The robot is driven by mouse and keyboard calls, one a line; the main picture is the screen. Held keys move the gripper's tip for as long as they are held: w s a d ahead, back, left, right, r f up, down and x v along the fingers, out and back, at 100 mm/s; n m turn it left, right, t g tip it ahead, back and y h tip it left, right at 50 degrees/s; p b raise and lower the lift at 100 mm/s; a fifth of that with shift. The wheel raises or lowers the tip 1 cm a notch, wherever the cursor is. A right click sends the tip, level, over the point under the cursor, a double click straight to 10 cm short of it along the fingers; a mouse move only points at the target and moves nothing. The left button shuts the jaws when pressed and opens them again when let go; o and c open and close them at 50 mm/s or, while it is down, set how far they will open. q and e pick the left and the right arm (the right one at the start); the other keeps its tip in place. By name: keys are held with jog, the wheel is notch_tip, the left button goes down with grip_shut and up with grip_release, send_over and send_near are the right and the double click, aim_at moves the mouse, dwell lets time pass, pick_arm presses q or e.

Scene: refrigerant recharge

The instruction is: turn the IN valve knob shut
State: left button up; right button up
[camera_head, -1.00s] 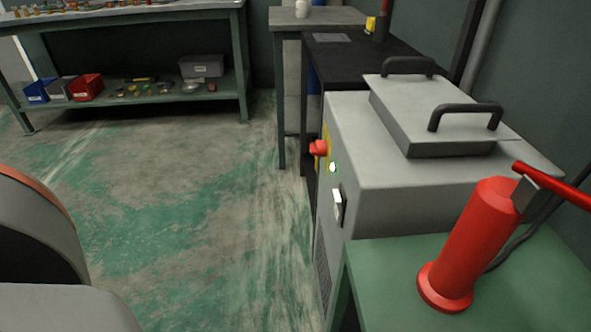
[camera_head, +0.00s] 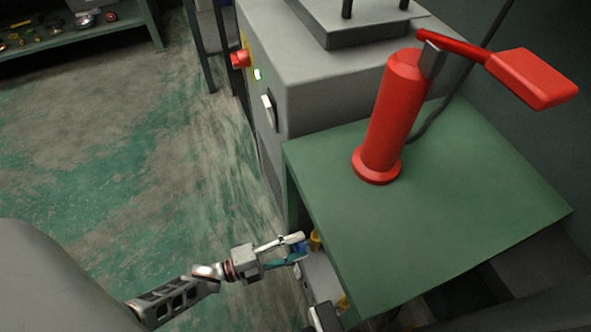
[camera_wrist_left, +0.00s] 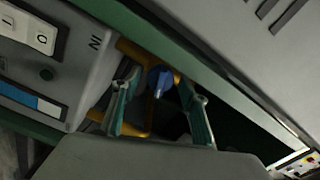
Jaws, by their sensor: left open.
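The IN valve knob is small and blue, and it shows in the wrist view (camera_wrist_left: 161,78) beside the letters "IN" on a grey machine (camera_wrist_left: 88,70). In the head view the blue knob (camera_head: 301,247) is partly hidden by the fingers, below the left edge of a green table. My left gripper (camera_head: 296,249) is open at the knob. In the wrist view its fingers (camera_wrist_left: 159,88) stand on either side of the knob, with gaps visible; whether they touch it I cannot tell. My right gripper is not in view.
The green table top (camera_head: 470,190) overhangs the grey machine. A red cylinder with a lever (camera_head: 393,115) stands on it. A grey cabinet (camera_head: 300,85) with a red button (camera_head: 240,60) stands behind. Yellow bars (camera_wrist_left: 135,50) flank the knob. Open floor (camera_head: 110,170) lies left.

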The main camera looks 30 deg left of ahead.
pick_arm(q)
jog(key=c, duration=1)
jog(key=shift+n, duration=1.5)
jog(key=shift+c, duration=0.2)
jog(key=o, duration=1)
jog(key=shift+o, duration=0.2)
jog(key=shift+r, duration=0.1)
jog(key=v, duration=0.8)
jog(key=shift+s, duration=0.1)
